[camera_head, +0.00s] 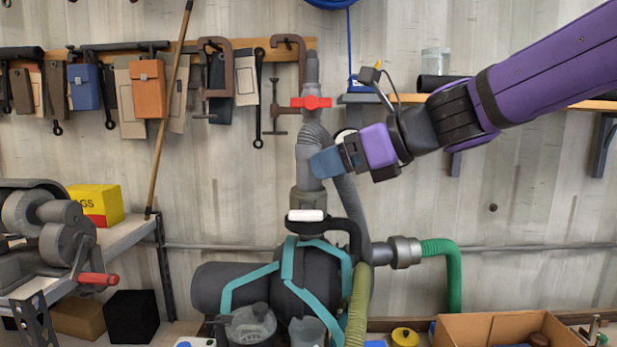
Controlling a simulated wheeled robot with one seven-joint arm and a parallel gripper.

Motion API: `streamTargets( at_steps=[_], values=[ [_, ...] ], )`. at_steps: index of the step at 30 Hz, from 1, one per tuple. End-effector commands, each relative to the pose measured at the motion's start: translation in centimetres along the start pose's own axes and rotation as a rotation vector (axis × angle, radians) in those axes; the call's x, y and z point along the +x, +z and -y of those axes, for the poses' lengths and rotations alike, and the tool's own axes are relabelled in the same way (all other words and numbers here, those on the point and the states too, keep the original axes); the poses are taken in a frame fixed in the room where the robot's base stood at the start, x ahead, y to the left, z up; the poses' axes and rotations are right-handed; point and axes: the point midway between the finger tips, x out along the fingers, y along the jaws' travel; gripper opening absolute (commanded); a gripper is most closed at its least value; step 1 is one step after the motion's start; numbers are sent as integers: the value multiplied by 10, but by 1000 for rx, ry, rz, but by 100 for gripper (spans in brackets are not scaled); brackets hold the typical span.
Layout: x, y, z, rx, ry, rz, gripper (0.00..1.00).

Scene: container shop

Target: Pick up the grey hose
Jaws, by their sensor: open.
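The grey hose (350,205) is ribbed and arches from beside the upright grey pipe (308,175) down behind the dark pump (300,275). A red valve handle (311,102) sits near the top of the pipe. My gripper (322,162) comes in from the right, with its blue fingers in front of the upper pipe and hose. It is open. The fingers hide part of the hose, and I cannot tell whether they touch it or surround it.
A green hose (452,270) leaves the pump on the right. A cardboard box (500,330) stands at the lower right. A shelf (590,105) is behind my arm. A workbench (125,235) with a yellow box (95,203) is on the left. A wooden pole (168,110) leans on the wall.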

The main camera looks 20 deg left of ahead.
Motion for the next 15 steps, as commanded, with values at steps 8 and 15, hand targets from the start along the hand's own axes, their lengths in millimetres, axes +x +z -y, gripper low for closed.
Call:
streamTargets(
  at_steps=[8, 15],
  values=[
    [21, 0, 0, 0, 1, -1, 71],
    [51, 0, 0, -2, 0, 0, 71]
  ],
)
